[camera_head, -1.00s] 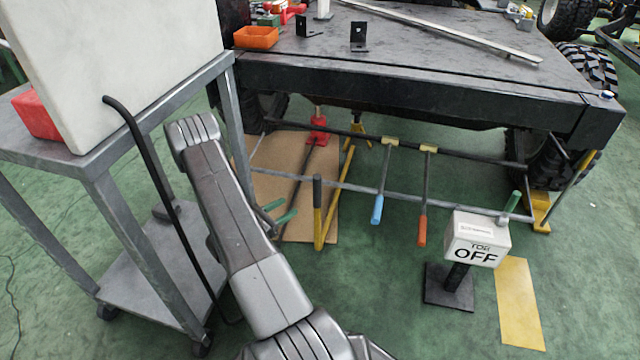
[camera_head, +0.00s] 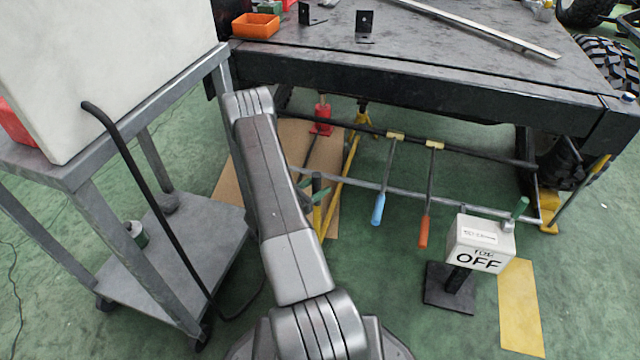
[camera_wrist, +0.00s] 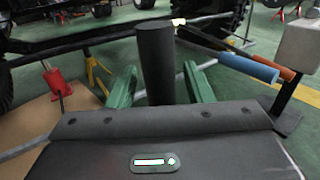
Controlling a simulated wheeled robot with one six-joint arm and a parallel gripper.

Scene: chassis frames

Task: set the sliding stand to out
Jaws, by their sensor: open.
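An upright post with a dark top and yellow lower part (camera_head: 317,216) stands in front of the workbench. Its dark cylindrical top also shows in the wrist view (camera_wrist: 155,62). My gripper (camera_head: 314,192) is open at this post, its green fingers on either side of the dark top in the wrist view, with gaps showing. My forearm hides part of this area in the head view. A yellow bar (camera_head: 345,180) runs back from the post under the bench. No label marks the sliding stand, so I cannot tell for certain which part it is.
Blue (camera_head: 378,209) and orange (camera_head: 423,231) handles hang from rails under the workbench (camera_head: 400,75). A white box marked OFF (camera_head: 481,243) stands right, beside a yellow floor plate (camera_head: 520,300). A grey cart (camera_head: 190,240) with a black hose is left. Green floor is clear between.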

